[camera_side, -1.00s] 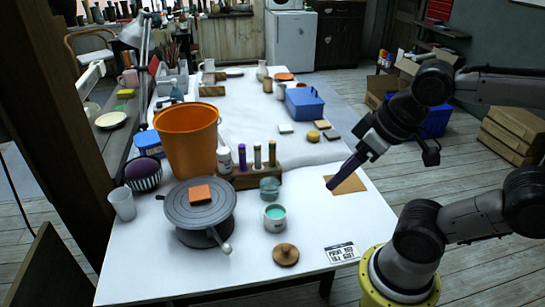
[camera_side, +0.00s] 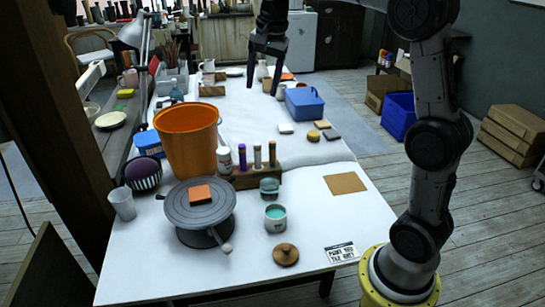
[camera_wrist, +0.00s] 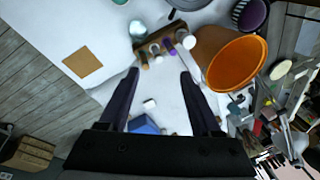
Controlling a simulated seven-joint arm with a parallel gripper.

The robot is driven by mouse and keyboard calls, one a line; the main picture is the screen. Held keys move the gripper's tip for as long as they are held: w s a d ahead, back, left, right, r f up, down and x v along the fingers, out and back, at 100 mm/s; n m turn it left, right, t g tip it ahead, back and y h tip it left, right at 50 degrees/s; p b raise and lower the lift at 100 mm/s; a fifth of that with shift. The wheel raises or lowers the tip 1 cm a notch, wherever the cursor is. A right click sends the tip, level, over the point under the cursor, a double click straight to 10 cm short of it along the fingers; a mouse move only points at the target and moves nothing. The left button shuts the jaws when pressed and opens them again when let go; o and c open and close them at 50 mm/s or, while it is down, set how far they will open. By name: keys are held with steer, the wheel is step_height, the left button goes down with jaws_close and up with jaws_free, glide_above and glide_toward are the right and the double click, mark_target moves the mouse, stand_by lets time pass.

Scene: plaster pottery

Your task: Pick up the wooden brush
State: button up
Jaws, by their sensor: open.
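I cannot clearly pick out the wooden brush. A round wooden piece with a knob (camera_side: 286,255) lies at the table's front, but I cannot tell whether it is a brush. A wooden rack (camera_side: 247,179) holds several upright bottles or tubes mid-table; it also shows in the wrist view (camera_wrist: 146,51). My gripper (camera_side: 263,90) is open and empty, raised above the back part of the white table. In the wrist view its two dark fingers (camera_wrist: 159,74) are spread apart with nothing between them, and the rack appears just beyond the tips.
An orange bucket (camera_side: 186,150) stands left of the rack. A grey turntable (camera_side: 178,207) bears an orange block (camera_side: 200,194). Jars (camera_side: 275,217) stand nearby. A blue box (camera_side: 304,103) stands at the back right. A brown square sheet (camera_side: 345,183) lies flat at right, with clear tabletop around it.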

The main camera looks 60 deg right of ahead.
steer(key=w+d+f+m+g, duration=0.1)
steer(key=w+d+f+m, duration=0.1)
steer(key=w+d+f, duration=0.3)
steer(key=g, duration=0.2)
glide_above(272, 151)
steer(key=d, duration=0.1)
steer(key=shift+m+y, duration=0.4)
steer(key=f, duration=1.1)
steer(key=shift+w+d, duration=0.15)
steer(key=shift+w, duration=0.25)
step_height(272, 151, down, 7)
steer(key=shift+r, duration=0.1)
steer(key=shift+s+f, duration=0.15)
steer(key=shift+f, duration=3.05)
steer(key=shift+c, duration=0.3)
jaws_close()
